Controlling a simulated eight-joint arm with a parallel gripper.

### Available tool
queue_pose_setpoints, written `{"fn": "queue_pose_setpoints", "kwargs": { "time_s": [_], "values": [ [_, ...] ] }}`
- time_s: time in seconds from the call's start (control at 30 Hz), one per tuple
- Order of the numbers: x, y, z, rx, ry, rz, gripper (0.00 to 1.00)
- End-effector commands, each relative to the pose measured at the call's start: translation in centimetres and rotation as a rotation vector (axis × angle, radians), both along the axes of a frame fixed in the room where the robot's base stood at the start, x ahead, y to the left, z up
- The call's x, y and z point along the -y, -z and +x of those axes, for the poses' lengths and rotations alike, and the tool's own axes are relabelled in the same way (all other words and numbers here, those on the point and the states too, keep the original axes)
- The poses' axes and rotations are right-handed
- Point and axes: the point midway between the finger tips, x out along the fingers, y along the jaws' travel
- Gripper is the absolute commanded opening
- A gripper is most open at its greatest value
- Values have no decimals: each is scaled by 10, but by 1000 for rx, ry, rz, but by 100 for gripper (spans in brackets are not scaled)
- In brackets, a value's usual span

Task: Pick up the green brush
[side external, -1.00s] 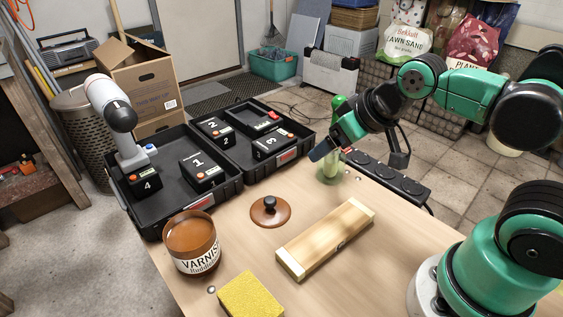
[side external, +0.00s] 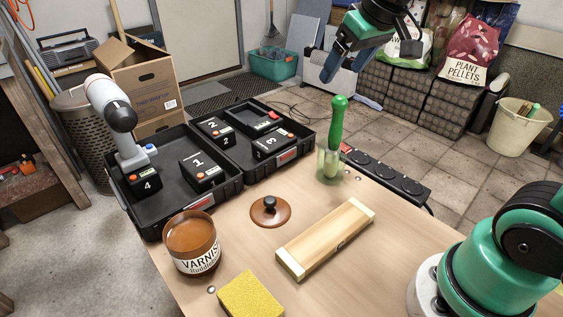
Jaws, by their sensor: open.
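The green brush (side external: 338,122) stands upright, handle up, in a clear glass jar (side external: 329,165) at the far right part of the workbench. The lower part of the brush shows blurred through the glass. My gripper (side external: 320,66) is open and empty. It is up at the top of the view, above and beyond the brush in the picture, and apart from it. How far it stands from the brush in depth is hard to tell.
A black power strip (side external: 388,177) lies right of the jar. A brown lid (side external: 270,212), a wooden block (side external: 326,238), a varnish can (side external: 192,243) and a yellow sponge (side external: 250,296) sit nearer. An open black case (side external: 234,186) with numbered batteries is left.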

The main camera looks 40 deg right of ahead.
Motion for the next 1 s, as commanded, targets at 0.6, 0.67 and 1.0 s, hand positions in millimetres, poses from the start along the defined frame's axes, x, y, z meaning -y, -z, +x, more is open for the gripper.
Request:
{"fn": "queue_pose_setpoints", "kwargs": {
  "time_s": [0.6,0.67,1.0],
  "values": [
    [40,58,20,-96,65,6,76],
    [40,63,22,-96,65,6,76],
    [43,98,37,-95,65,6,76]
  ]
}}
